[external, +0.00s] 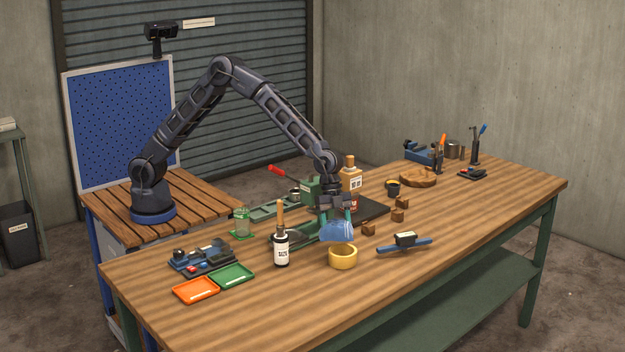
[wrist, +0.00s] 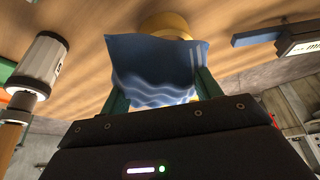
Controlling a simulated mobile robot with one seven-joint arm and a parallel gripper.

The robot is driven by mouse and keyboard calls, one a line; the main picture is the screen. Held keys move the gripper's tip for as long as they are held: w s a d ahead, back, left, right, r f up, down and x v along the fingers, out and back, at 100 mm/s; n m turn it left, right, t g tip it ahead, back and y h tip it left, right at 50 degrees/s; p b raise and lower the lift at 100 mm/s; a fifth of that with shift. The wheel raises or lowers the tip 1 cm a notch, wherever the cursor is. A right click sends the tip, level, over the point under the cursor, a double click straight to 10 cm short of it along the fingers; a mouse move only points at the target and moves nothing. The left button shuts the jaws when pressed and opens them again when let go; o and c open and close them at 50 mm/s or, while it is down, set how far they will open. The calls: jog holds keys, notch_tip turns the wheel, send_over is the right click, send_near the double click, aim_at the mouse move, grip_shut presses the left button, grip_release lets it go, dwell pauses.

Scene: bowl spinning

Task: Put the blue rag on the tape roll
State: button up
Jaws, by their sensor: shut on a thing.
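The blue rag (external: 338,232) hangs from my gripper (external: 337,213) in the external view. It also shows in the wrist view (wrist: 155,65), folded in waves between the two green fingers. My gripper is shut on the rag. The yellow tape roll (external: 343,258) lies on the table just below and slightly right of the rag. In the wrist view the tape roll (wrist: 167,24) shows beyond the rag and is partly hidden by it. I cannot tell whether the rag touches the roll.
A white-labelled bottle (external: 281,250) stands left of the roll. A blue tool with a pale block (external: 405,241) lies to the right. Several small brown blocks (external: 398,215) are behind. Orange (external: 195,290) and green (external: 232,276) trays lie front left. The table front right is clear.

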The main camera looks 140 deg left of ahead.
aim_at(336, 236)
jog(key=shift+f, duration=2)
jog(key=shift+f, duration=0.1)
jog(key=o, duration=1)
